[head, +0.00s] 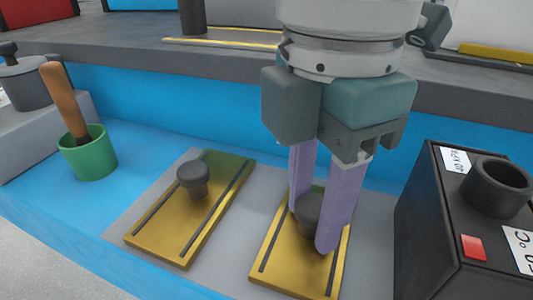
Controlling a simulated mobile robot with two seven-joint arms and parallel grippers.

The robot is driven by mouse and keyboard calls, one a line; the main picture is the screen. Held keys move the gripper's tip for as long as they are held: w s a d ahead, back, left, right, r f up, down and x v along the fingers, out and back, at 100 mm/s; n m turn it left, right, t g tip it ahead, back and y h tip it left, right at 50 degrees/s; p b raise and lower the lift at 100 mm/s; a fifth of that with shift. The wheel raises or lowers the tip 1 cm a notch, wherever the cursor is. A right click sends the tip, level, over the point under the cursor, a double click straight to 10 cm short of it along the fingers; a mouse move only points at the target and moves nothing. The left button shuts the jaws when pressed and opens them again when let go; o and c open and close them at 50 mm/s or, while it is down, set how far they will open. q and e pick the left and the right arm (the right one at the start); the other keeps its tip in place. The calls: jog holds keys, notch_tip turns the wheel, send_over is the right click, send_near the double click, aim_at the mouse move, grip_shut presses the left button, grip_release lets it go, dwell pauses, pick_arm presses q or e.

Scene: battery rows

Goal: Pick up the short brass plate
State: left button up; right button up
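Two brass plates, each with a dark round knob and two dark slots, lie flat on a grey mat. The left brass plate (160,236) shows whole, and nothing touches it. The right brass plate (290,262) is partly covered by my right gripper (308,222), so I cannot tell which plate is shorter. The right gripper points down with its two purple fingers apart, one on each side of the right plate's knob (306,208). I cannot tell whether the fingers press on the knob. My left gripper is out of view.
A black box (420,235) with a round dark socket and a red button stands close at right. A green cup (92,158) with a wooden handle stands at left. A raised grey ledge (125,48) runs behind. The mat (228,268) between the plates is bare.

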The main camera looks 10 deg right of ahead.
grip_shut()
jog(key=shift+r, duration=0.15)
dwell(0.4)
